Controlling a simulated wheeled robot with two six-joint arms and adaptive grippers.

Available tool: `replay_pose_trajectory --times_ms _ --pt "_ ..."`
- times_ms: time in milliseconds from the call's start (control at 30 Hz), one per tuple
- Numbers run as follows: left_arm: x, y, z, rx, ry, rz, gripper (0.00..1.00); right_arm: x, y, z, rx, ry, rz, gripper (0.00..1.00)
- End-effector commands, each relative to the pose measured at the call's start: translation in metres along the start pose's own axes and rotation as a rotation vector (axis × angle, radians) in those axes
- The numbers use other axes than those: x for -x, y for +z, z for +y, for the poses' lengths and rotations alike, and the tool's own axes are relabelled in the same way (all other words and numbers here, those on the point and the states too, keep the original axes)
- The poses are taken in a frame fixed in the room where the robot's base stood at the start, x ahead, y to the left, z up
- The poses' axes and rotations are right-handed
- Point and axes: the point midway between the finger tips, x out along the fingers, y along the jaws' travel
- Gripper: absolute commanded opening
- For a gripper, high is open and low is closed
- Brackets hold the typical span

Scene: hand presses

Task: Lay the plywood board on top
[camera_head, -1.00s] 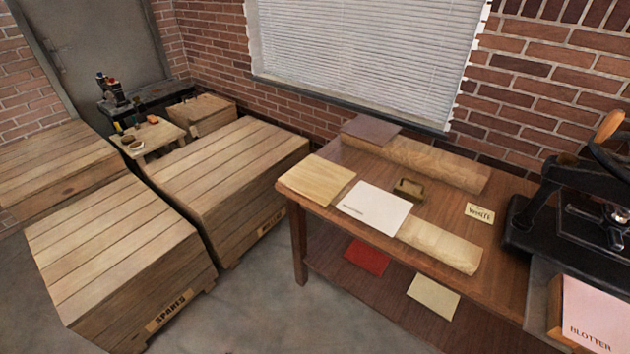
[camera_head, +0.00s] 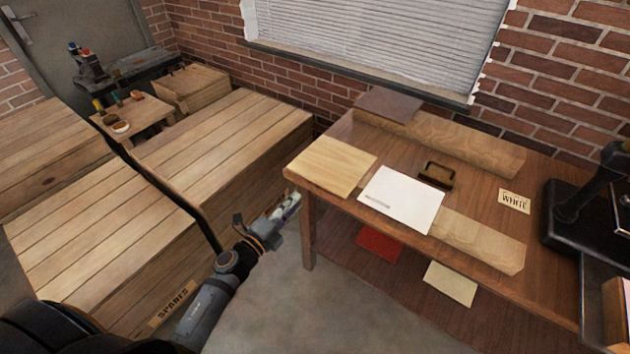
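The pale plywood board (camera_head: 332,166) lies flat on the left corner of the wooden table (camera_head: 475,207). Its left edge is close to the table's edge. A white sheet or panel (camera_head: 400,199) with small dark print lies just right of it. My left gripper (camera_head: 284,210) is in front of the crates, left of the table and short of the board, not touching it. It is small and seen from behind, so its opening is unclear. My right gripper is not in view.
A brass-coloured handled block (camera_head: 437,174), a "WHITE" card (camera_head: 514,201) and wooden slabs (camera_head: 470,240) lie on the table. The black press (camera_head: 575,212) stands at right. A red sheet (camera_head: 379,243) and a cream sheet (camera_head: 451,283) are on the lower shelf. Large crates (camera_head: 110,220) fill the left.

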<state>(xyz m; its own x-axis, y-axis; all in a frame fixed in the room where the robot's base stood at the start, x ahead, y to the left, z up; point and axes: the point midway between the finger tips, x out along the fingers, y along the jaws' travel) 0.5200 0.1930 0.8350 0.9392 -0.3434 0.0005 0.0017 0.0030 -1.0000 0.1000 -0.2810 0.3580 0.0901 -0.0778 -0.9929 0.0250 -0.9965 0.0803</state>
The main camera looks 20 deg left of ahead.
Motion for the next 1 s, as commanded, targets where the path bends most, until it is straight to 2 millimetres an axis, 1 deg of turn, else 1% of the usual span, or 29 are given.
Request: replay_pose_trajectory --times_ms 67,167,267,500,700,833,1000 --pt "-0.002 0.000 -0.001 0.001 0.000 -0.001 0.25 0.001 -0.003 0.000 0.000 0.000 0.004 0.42" --pt "-0.009 0.001 -0.002 0.003 -0.002 -0.002 0.25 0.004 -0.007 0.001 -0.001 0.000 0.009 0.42" --pt "-0.023 0.001 -0.003 0.005 -0.002 -0.002 0.25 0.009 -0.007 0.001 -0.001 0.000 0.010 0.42" --pt "-0.065 0.001 0.000 0.005 -0.002 -0.002 0.25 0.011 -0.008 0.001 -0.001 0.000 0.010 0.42" --pt "-0.090 0.001 0.000 0.007 0.001 -0.002 0.25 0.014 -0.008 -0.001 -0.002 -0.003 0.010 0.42" --pt "-0.098 0.001 0.001 0.006 0.001 -0.002 0.25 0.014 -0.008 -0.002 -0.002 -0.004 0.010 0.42" --pt "-0.101 0.001 0.001 0.005 0.001 -0.002 0.25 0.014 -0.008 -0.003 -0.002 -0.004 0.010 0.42"
